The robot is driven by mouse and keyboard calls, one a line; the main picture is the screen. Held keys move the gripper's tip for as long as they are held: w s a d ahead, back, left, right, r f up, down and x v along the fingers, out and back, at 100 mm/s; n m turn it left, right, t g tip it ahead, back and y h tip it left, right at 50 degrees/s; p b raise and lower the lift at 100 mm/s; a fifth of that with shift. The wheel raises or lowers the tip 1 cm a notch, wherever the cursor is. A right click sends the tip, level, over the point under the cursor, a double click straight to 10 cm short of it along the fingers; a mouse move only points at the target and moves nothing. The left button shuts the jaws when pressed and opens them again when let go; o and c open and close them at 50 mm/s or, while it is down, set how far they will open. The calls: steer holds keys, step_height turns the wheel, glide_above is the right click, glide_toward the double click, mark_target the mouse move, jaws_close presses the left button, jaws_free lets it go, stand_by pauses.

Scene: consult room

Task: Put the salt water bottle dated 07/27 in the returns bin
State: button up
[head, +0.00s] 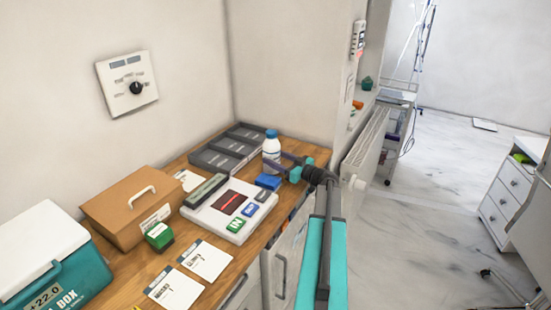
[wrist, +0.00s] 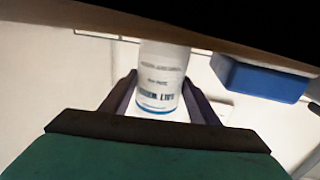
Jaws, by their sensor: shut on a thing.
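A white bottle with a blue cap (head: 271,149) is upright at the back right of the wooden counter. In the wrist view the bottle (wrist: 163,72) is between my two dark fingers, with printed lines on its label; the date is too blurred to read. My gripper (head: 281,160) reaches in from the right and is shut on the bottle. In the wrist view my gripper (wrist: 163,105) has a finger on each side of it. I cannot tell which container is the returns bin. A grey compartment tray (head: 212,160) stands behind the bottle, to its left.
A white panel (head: 208,216) with coloured blocks lies on the counter (head: 130,292). A blue block (head: 268,182) is close below my gripper and shows in the wrist view (wrist: 262,80). A brown handled box (head: 118,200), cards and a teal cool box (head: 75,280) fill the left.

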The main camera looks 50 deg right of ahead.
stand_by(0.3)
steer(key=o, duration=1.5)
steer(key=shift+f, duration=0.1)
steer(key=s+b, duration=0.1)
steer(key=s, duration=0.3)
steer(key=s+b, duration=0.1)
steer(key=s, duration=0.3)
steer(key=s+d+b, duration=0.1)
steer(key=s, duration=0.3)
